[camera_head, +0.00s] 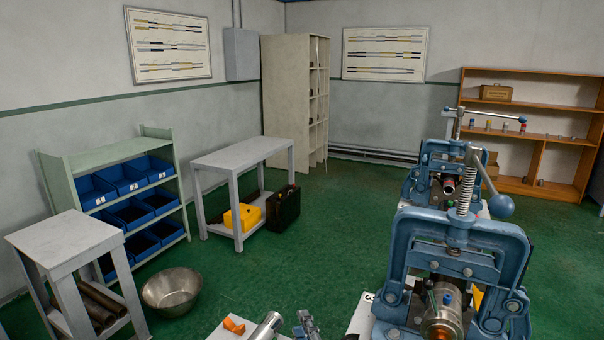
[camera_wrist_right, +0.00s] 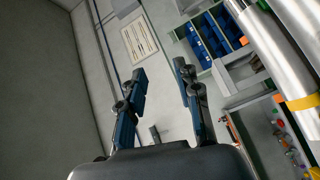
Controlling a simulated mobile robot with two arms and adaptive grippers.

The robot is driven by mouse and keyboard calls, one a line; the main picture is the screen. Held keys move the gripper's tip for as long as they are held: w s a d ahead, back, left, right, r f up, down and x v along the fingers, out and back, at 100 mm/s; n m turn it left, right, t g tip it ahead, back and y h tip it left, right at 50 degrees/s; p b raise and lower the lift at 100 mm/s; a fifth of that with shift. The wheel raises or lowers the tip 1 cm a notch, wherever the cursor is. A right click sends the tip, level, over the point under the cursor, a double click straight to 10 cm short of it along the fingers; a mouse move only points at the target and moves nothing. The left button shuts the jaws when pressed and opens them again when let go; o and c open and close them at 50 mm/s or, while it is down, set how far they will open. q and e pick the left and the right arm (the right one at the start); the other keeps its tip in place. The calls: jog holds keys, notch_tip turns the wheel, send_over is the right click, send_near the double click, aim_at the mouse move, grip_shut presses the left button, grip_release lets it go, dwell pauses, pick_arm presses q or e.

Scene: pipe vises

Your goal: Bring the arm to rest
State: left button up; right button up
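My right gripper (camera_head: 307,325) shows only in part at the bottom edge of the head view, left of the nearer blue pipe vise (camera_head: 450,248). In the right wrist view its two dark fingers (camera_wrist_right: 160,70) stand apart with nothing between them, so it is open and empty. Behind them are the grey wall and a wall chart (camera_wrist_right: 139,38). The nearer vise holds a copper-coloured pipe (camera_head: 444,322) with a steel end low in its frame. A second blue vise (camera_head: 425,160) with a pipe stands behind it. My left gripper is not in view.
A grey table (camera_head: 240,155), a green shelf with blue bins (camera_head: 125,150) and a small grey stand (camera_head: 65,238) are at the left. A metal bowl (camera_head: 172,291) is on the floor. A wooden shelf (camera_head: 535,75) stands at the back right. The green floor between is clear.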

jog(key=s+d+f+m+g+h, duration=0.35)
jog(key=s+d+f+m, duration=0.4)
jog(key=d, duration=0.25)
jog(key=s+d+f+m+g+h, duration=0.1)
jog(key=s+d+f+m+g, duration=0.15)
jog(key=s, duration=0.55)
jog(key=s+d+f+m+g, duration=0.2)
jog(key=s+d+m+g, duration=0.2)
jog(key=s, duration=0.5)
jog(key=s+d+f+m+g+h, duration=0.1)
jog(key=s+d+f+m+g, duration=0.2)
jog(key=s, duration=0.5)
notch_tip(320, 180, down, 26)
jog(key=s+g, duration=0.2)
jog(key=s+d+f, duration=0.2)
jog(key=s+f, duration=0.5)
jog(key=s, duration=0.1)
jog(key=s+d+f, duration=0.1)
jog(key=s+f, duration=0.7)
jog(key=shift+s+d+f+g, duration=0.25)
jog(key=shift+s+d+g, duration=0.1)
jog(key=shift+s+g, duration=0.05)
